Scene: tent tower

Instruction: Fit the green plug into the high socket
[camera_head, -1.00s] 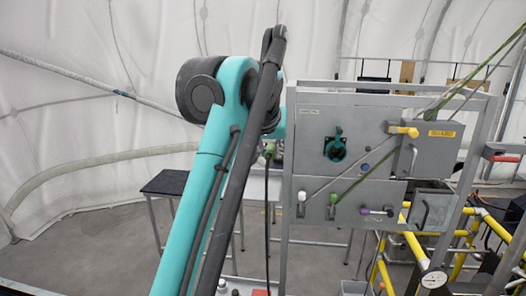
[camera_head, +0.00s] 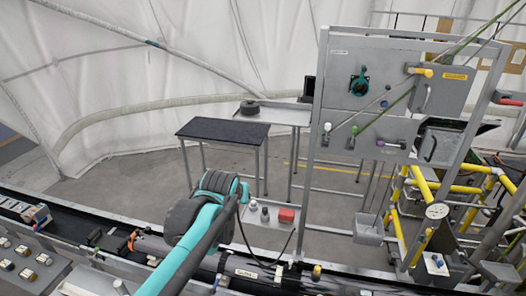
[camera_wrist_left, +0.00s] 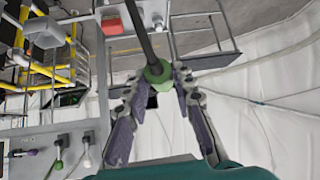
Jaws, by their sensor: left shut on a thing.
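My left gripper (camera_wrist_left: 159,84) shows in the left wrist view, its two jaws closed around the green plug (camera_wrist_left: 157,71). A black cable runs from the plug toward the top of that view. In the head view my teal left arm comes in at the bottom and hides the gripper and the plug. The grey panel (camera_head: 345,58) stands to the right of the arm, apart from it. A round teal fitting (camera_head: 360,83) is on its upper part; I cannot tell whether this is the high socket. My right gripper is out of view.
White (camera_head: 327,127), green (camera_head: 354,131) and purple (camera_head: 381,142) plugs or levers line the panel's lower strip. A dark-topped table (camera_head: 222,130) stands behind left. A red box (camera_head: 286,215) is below the panel. Yellow rails (camera_head: 460,188) stand at right.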

